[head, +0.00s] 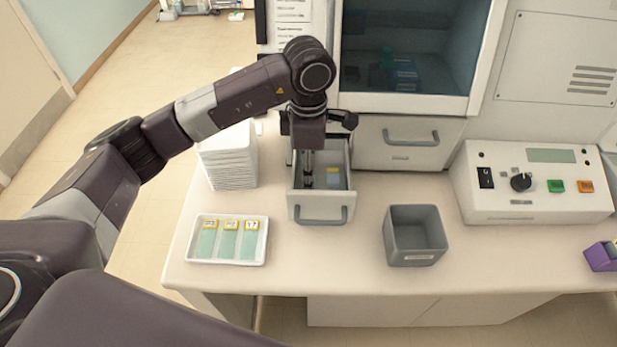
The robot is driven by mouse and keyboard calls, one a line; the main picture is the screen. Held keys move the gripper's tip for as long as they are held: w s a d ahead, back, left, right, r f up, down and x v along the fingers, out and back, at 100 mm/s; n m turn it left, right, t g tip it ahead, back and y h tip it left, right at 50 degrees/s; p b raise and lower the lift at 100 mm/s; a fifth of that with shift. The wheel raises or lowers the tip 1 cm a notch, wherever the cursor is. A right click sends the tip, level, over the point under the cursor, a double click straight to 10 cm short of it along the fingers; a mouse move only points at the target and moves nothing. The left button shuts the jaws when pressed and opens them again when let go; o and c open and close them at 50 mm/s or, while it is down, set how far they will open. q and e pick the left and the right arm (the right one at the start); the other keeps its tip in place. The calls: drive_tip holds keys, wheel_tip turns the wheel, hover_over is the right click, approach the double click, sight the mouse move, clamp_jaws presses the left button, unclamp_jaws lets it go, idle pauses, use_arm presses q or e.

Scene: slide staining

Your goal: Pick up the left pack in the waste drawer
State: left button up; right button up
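The open drawer (322,211) stands pulled out below the cabinet, left of a closed drawer. My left gripper (308,181) reaches straight down into the left half of it, fingers pointing at the drawer floor. A small blue and yellow pack (334,180) lies in the right half of the drawer, beside the fingers. Any pack on the left is hidden behind my gripper, and I cannot tell whether the fingers are apart or hold something. My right gripper is not in view.
A white tray (226,261) with several labelled slides sits front left, a stack of white trays (229,182) behind it. An empty grey bin (416,258) stands right of the drawer. A control box (535,206) is at the right. Bench between tray and bin is clear.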

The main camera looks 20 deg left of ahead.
use_arm(q)
drive_tip(key=c, duration=0.5)
drive_tip(key=shift+c, duration=0.2)
drive_tip(key=shift+r, duration=0.15)
